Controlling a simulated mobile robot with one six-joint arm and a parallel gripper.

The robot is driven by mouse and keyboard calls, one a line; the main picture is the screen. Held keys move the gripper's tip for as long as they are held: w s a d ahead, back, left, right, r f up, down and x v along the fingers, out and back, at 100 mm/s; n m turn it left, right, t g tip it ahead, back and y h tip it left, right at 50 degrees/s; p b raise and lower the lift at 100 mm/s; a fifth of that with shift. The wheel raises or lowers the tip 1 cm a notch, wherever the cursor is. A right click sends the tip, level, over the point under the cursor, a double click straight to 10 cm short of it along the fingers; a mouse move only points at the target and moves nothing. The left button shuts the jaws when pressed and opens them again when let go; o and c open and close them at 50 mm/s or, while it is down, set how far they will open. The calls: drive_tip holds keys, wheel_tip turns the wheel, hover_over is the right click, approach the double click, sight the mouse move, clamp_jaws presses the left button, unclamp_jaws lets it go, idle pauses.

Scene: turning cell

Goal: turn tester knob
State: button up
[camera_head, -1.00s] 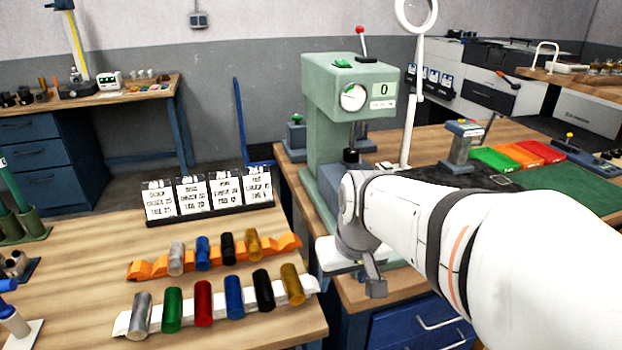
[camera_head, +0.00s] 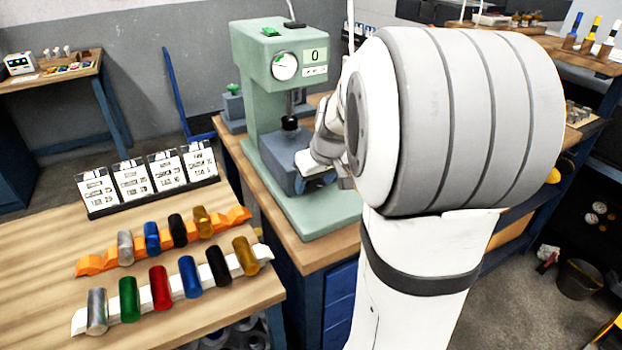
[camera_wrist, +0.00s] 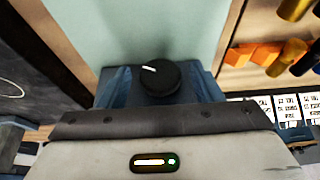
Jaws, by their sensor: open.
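The green tester (camera_head: 262,100) stands on a wooden bench, with a round dial and a display reading 0. In the wrist view, a round black knob (camera_wrist: 168,80) with a short white pointer line sits on the tester's blue block (camera_wrist: 112,90). The pointer slants toward the upper left. My gripper (camera_head: 316,180) is open, low at the front of the tester beside the blue block. Its housing fills the bottom of the wrist view, with the knob just beyond its edge.
The nearer table holds several coloured cylinders on an orange rack (camera_head: 92,265) and a white rack (camera_head: 80,320). Printed cards (camera_head: 132,178) stand behind them. A gap separates this table from the tester's bench. My arm hides much of the right side.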

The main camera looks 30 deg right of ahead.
drive_tip(key=shift+f, duration=0.1)
drive_tip(key=shift+c, duration=0.6)
drive_tip(key=c, duration=0.8)
drive_tip(key=shift+d+f+y+b, duration=0.25)
drive_tip(key=shift+y+b, duration=0.75)
drive_tip(key=shift+b, duration=0.25)
drive_tip(key=shift+r+m+y+b, duration=0.2)
drive_tip(key=shift+m+y+b, duration=0.15)
drive_tip(key=shift+y, duration=0.25)
drive_tip(key=o, duration=0.9)
drive_tip(key=shift+v, duration=3.95)
